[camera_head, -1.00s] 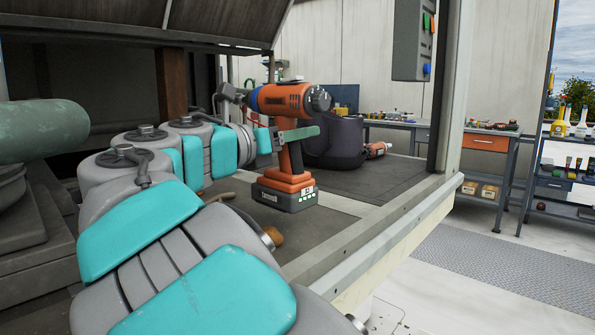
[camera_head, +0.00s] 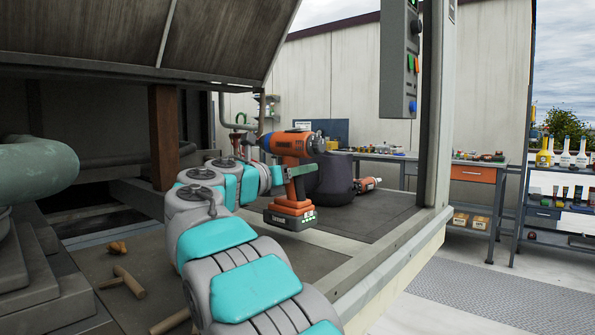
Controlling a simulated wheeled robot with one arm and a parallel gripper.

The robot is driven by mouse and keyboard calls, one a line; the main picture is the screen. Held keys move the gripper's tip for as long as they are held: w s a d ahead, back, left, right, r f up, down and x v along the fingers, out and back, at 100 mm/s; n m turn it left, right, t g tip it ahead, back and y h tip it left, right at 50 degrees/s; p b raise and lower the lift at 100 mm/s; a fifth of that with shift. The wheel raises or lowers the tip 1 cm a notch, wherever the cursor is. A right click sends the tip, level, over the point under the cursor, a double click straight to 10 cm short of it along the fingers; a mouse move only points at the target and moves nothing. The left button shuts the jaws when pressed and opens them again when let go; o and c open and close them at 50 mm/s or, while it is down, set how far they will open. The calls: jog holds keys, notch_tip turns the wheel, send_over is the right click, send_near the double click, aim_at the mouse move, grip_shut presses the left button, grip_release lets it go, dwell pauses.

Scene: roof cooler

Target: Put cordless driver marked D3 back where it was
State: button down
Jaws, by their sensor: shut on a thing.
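An orange and black cordless driver (camera_head: 289,143) with a blue ring at its rear is upright in my gripper (camera_head: 298,171). The gripper is shut around its handle from the left, with a green finger showing across the handle. The driver's battery base (camera_head: 290,216) is close above the deck of the cooler; I cannot tell whether it touches. The marking on the base is too small to read. A second orange driver (camera_head: 368,184) lies on the deck behind, partly hidden by a dark round container (camera_head: 332,178).
Wooden pieces (camera_head: 130,281) lie on the deck at the lower left. A green pipe (camera_head: 40,165) is at the far left. A post (camera_head: 428,120) with a control box (camera_head: 400,60) stands right of the deck. Workbenches (camera_head: 475,172) and shelves (camera_head: 560,205) stand beyond. The deck's front right is clear.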

aim_at(300, 184)
jog(key=shift+w+f, duration=0.1)
jog(key=shift+w, duration=0.25)
jog(key=shift+f+b, duration=0.5)
jog(key=shift+f, duration=1.05)
jog(key=shift+c, duration=1.6)
grip_release()
jog(key=shift+f, duration=0.2)
jog(key=shift+r, duration=0.1)
jog(key=v, duration=1.2)
